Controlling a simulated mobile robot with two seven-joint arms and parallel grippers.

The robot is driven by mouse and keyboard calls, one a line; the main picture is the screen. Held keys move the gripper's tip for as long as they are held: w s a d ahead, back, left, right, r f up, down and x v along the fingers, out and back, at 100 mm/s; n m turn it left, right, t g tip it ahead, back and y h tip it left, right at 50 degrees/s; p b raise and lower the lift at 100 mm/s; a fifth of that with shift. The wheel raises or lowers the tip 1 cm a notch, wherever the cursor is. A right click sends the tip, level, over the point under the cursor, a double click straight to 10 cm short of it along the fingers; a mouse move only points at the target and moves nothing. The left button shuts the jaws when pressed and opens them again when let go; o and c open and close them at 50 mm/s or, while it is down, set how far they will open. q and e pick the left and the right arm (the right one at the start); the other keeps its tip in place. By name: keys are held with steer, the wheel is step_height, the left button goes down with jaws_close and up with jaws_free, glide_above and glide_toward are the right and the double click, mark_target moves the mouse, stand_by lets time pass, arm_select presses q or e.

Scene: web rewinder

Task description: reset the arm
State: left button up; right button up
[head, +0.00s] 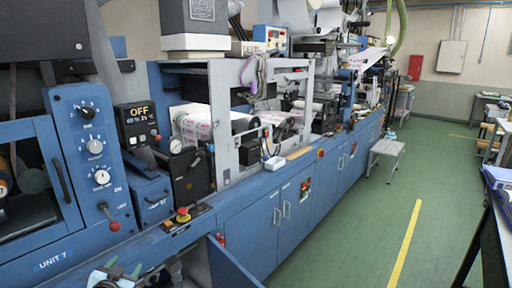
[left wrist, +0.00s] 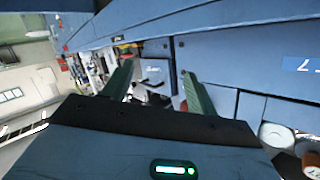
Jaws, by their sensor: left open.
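My left gripper (head: 123,267) shows at the bottom edge of the head view, in front of the blue machine (head: 250,215). Its two green fingers stand apart with nothing between them. In the left wrist view the same gripper (left wrist: 157,90) points past blue panels, and the picture is turned on its side. Most of my left arm is hidden below the head view's edge. My right gripper is in neither view.
The machine's control panel (head: 93,150) has dials and a red-tipped lever (head: 108,217). A red emergency button (head: 183,214) sits near the gripper. A small step stool (head: 386,152) and a table (head: 495,230) flank the clear green floor (head: 370,225).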

arm_select(q)
steer(key=s+d+f+g+h, duration=0.1)
steer(key=s+d+f+g, duration=0.1)
steer(key=s+d+f, duration=0.7)
steer(key=s+d+f+g+h, duration=0.1)
steer(key=s+d+f, duration=0.1)
steer(key=s+f, duration=0.85)
steer(key=s+d+g, duration=0.1)
steer(key=s+d, duration=0.2)
steer(key=s, duration=0.9)
steer(key=s+d+n+g+h, duration=0.1)
steer(key=s+d, duration=0.3)
steer(key=s, duration=0.9)
steer(key=shift+g+h, duration=0.3)
steer(key=shift+g, duration=0.3)
steer(key=shift+s, duration=0.1)
